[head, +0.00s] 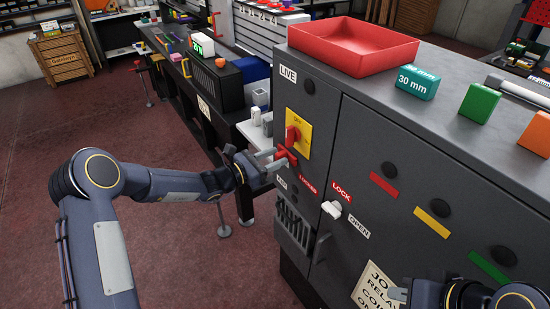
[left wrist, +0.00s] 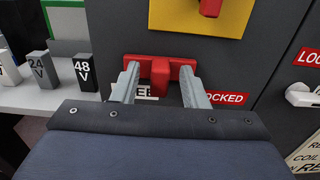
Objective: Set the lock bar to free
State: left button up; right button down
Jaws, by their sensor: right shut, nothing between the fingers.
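The red lock bar (head: 286,156) is on the dark cabinet's front, below the yellow plate with its red rotary switch (head: 293,135). In the left wrist view the lock bar (left wrist: 160,72) lies level, with a block sticking out at its middle. A partly hidden FREE label (left wrist: 146,91) is below left, and a LOCKED label (left wrist: 226,98) below right. My left gripper (head: 272,159) is open at the bar; its fingers stand on either side of the block, with gaps showing. My right gripper (head: 398,294) is shut and empty at the lower right, away from the bar.
A white latch handle (head: 332,209) sits between LOCK and OPEN labels, right of the bar. A red tray (head: 352,46) and coloured blocks stand on the cabinet top (head: 440,125).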

pick_arm(q)
jog(key=b+v, duration=0.1)
jog(key=v, duration=0.6)
jog(key=shift+s+r, duration=0.1)
jog(key=shift+s, duration=0.05)
jog(key=s+r+m+g+y, duration=0.1)
jog(key=s+r+m+g, duration=0.15)
jog(key=s+m, duration=0.3)
jog(key=s+a+r+m+g+y, duration=0.1)
jog(key=s+r+m+g, duration=0.2)
jog(key=s, duration=0.4)
jog(key=s+r+m+g+y, duration=0.1)
jog(key=s+r+m, duration=0.2)
jog(key=s+m, duration=0.35)
jog(key=s+a+f+m+y, duration=0.2)
jog(key=s+a+m+y, duration=0.2)
jog(key=s, duration=0.4)
jog(key=s+a+f+m+t+y, duration=0.1)
jog(key=s+a+f+m+y, duration=0.1)
jog(key=s+a, duration=0.4)
jog(key=s+m+y, duration=0.1)
jog(key=s+m, duration=0.1)
jog(key=s, duration=0.1)
jog(key=shift+s+a+m+y, duration=0.2)
jog(key=shift+a+m+y, duration=0.1)
jog(key=shift+y, duration=0.1)
jog(key=shift+t, duration=0.25)
